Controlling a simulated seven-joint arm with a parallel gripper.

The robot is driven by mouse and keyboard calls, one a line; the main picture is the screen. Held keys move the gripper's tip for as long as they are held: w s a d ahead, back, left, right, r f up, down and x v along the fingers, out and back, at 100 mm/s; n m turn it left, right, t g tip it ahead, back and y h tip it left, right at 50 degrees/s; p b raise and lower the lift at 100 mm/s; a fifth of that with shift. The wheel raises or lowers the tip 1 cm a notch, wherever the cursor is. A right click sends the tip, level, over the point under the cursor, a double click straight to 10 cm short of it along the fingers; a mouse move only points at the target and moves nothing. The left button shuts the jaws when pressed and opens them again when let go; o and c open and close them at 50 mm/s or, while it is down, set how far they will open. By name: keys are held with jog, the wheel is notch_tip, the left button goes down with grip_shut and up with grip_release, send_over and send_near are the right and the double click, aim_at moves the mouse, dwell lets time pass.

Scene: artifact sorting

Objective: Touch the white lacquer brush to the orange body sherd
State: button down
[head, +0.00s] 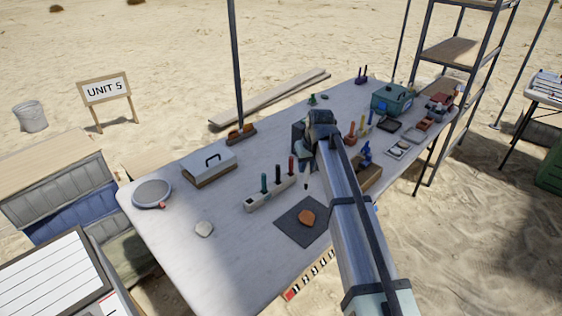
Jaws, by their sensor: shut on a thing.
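The orange body sherd (307,218) lies on a dark grey square mat (287,227) near the front edge of the table, left of my arm. My gripper (306,168) is above the table, a little beyond the sherd in the picture, and points down. It is shut on a thin thing, presumably the white lacquer brush. A small dark tip (306,186) shows below the fingers, apart from the sherd. The brush's white part cannot be made out, and my wrist and fingers hide most of it.
A pale rack (262,198) with several upright coloured handles stands just left of the mat. A white toolbox (209,168), a round sieve (152,193) and a pale stone (204,229) are further left. Boxes and trays crowd the right. The table's left front is mostly clear.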

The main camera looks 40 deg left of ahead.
jog(key=s+d, duration=0.1)
jog(key=s+d+f+n+g, duration=0.1)
jog(key=d, duration=0.1)
jog(key=s+d+n, duration=0.1)
jog(key=shift+s+d+f+h, duration=0.15)
jog(key=shift+d+f+h, duration=0.1)
jog(key=shift+h, duration=0.15)
jog(key=shift+f, duration=0.1)
jog(key=shift+d+x, duration=0.2)
jog(key=shift+x, duration=0.7)
jog(key=shift+d+x, duration=0.15)
jog(key=shift+x, duration=0.7)
jog(key=shift+d+x, duration=0.2)
jog(key=shift+x, duration=0.7)
jog(key=shift+s+f, duration=0.1)
jog(key=shift+f, duration=0.65)
dwell(0.6)
jog(key=shift+r, duration=0.1)
jog(key=a+v, duration=0.1)
jog(key=v, duration=0.6)
jog(key=shift+a+r, duration=0.25)
jog(key=shift+r, duration=0.2)
dwell(0.7)
